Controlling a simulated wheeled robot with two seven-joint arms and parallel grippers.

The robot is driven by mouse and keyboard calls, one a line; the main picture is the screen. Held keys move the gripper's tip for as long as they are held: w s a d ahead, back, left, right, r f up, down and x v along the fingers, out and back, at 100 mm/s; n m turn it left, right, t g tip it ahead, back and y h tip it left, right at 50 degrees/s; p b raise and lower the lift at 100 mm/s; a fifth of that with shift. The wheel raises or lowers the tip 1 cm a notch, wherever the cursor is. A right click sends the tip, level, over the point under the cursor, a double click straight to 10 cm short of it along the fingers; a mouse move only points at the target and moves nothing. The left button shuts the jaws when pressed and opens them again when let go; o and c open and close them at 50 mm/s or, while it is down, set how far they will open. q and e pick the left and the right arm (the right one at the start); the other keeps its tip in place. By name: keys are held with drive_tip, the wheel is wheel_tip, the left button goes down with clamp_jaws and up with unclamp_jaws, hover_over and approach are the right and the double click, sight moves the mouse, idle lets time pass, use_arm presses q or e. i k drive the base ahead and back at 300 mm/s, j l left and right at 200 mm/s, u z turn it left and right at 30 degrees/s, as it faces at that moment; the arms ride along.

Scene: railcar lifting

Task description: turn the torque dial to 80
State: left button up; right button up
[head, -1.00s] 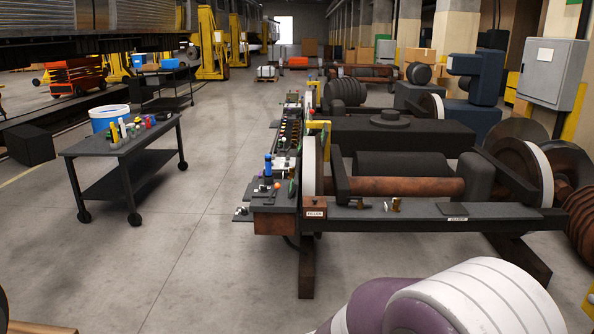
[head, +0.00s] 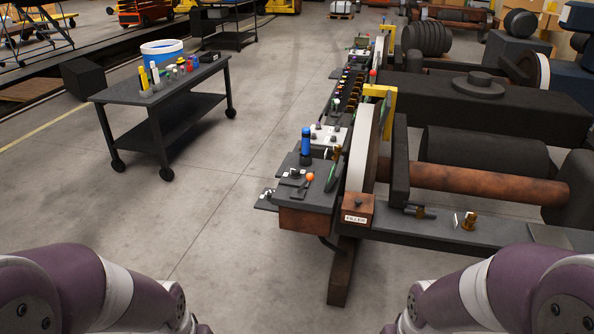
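I cannot pick out the torque dial for certain. Small controls and parts sit on the dark bench (head: 292,200) at the near end of the bogie frame, among them a blue-capped cylinder (head: 306,143), an orange knob (head: 310,178) and a small knob (head: 294,173). Any numbers on them are too small to read. My left and right arms come in at the bottom left and bottom right corners. Both grippers are out of view.
A dark wheeled cart (head: 160,95) with bottles and a blue bucket (head: 162,53) stands at the left. The bogie frame (head: 490,235) with its wheel (head: 364,150) and rusty axle (head: 470,183) fills the right. Bare floor (head: 215,215) lies between cart and bench.

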sight(295, 173)
drive_tip(key=i+z, duration=0.2)
drive_tip(key=i, duration=0.3)
drive_tip(key=i+j+z, duration=0.2)
drive_tip(key=i, duration=0.25)
drive_tip(key=i+j+z, duration=0.15)
drive_tip(key=i, duration=0.3)
drive_tip(key=i+j+z, duration=0.2)
drive_tip(key=i, duration=0.3)
drive_tip(key=i+j+z, duration=0.2)
drive_tip(key=i+j, duration=0.1)
drive_tip(key=i, duration=0.1)
